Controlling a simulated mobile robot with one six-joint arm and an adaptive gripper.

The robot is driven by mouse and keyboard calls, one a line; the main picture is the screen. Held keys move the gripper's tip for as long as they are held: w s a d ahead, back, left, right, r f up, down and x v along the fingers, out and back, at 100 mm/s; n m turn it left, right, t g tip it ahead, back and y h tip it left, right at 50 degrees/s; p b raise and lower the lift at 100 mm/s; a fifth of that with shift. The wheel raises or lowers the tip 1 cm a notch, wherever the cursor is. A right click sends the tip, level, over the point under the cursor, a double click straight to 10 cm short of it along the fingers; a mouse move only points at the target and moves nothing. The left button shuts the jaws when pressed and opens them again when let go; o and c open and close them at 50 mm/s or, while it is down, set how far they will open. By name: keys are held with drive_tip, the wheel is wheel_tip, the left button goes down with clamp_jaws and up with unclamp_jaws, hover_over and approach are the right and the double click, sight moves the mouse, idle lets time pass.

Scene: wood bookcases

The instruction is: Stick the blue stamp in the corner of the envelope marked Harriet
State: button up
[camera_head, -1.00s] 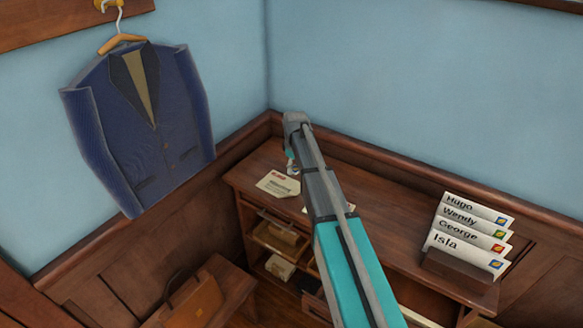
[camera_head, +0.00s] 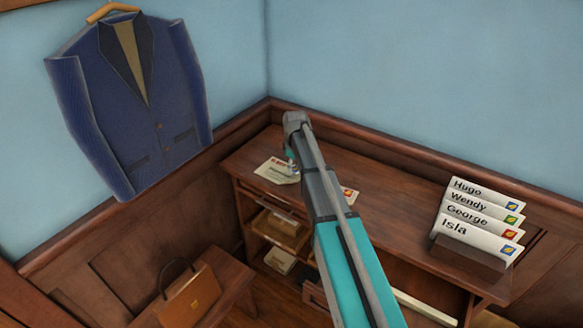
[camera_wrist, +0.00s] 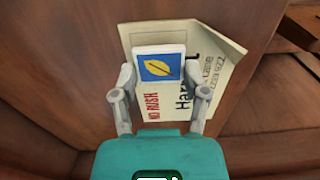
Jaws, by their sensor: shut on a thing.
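My gripper (camera_wrist: 160,84) is shut on the blue stamp (camera_wrist: 160,67), a small square with a white border and a yellow leaf shape. In the wrist view the stamp is in front of a cream envelope (camera_wrist: 222,58) and covers part of it. The envelope's name shows as "Har" and a "t", with address lines and "NO RUSH" in red; the middle of the name is hidden. I cannot tell whether stamp and envelope touch. In the head view the envelope (camera_head: 272,172) lies at the desk's left end, and my gripper (camera_head: 291,160) is beside it, mostly hidden by my arm.
The wooden desk (camera_head: 395,212) stands along the wall. A rack (camera_head: 468,255) on its right holds several stamped envelopes, with Isla (camera_head: 470,234) in front. Another stamped piece (camera_head: 349,195) is partly behind my arm. A briefcase (camera_head: 190,300) and hanging jacket (camera_head: 140,100) are at left.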

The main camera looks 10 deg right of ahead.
sight(294, 168)
drive_tip(key=shift+f, duration=0.45)
drive_tip(key=shift+b, duration=0.3)
drive_tip(key=o, duration=0.8)
drive_tip(key=shift+o, duration=0.2)
drive_tip(key=shift+r, duration=0.15)
drive_tip(key=shift+r+p, duration=3.4)
drive_tip(key=shift+p, duration=0.15)
